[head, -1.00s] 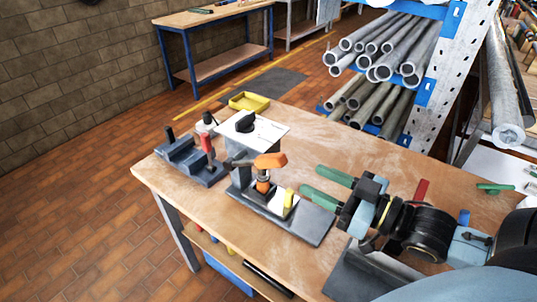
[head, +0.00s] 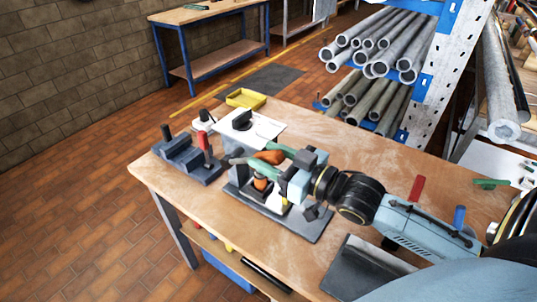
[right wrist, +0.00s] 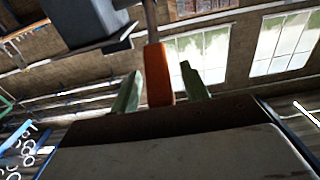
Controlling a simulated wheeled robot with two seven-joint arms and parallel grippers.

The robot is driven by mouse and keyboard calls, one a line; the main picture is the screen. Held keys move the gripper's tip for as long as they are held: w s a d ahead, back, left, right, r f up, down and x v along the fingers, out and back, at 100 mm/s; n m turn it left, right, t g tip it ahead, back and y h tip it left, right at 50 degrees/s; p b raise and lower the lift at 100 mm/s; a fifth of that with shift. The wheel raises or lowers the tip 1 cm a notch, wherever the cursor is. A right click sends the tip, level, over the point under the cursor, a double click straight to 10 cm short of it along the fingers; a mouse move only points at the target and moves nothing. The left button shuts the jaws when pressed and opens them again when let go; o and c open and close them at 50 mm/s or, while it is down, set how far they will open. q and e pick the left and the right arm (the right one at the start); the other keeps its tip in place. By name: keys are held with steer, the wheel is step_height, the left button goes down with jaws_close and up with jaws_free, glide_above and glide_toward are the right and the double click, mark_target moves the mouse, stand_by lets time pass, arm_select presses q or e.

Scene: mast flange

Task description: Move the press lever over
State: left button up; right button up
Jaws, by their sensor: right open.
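The press stands on the workbench, with a dark base plate (head: 312,227). Its lever has a grey bar and an orange handle (head: 268,156). My right gripper (head: 261,161) is open at the handle, its green fingers reaching in from the right. In the right wrist view the orange handle (right wrist: 159,78) stands between the two green fingers (right wrist: 162,85), with a narrow gap on each side. The gripper partly hides the front of the press in the head view. My left gripper is not in view.
A dark fixture with a red handle (head: 203,141) stands left of the press on the workbench (head: 170,190). A yellow tray (head: 246,98) lies behind. A rack of grey pipes (head: 385,50) stands at the back right. A dark angled plate (head: 365,268) sits at the front.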

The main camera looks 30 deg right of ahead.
steer(key=shift+w+a, duration=0.1)
steer(key=shift+w, duration=0.05)
jaws_close()
stand_by(0.4)
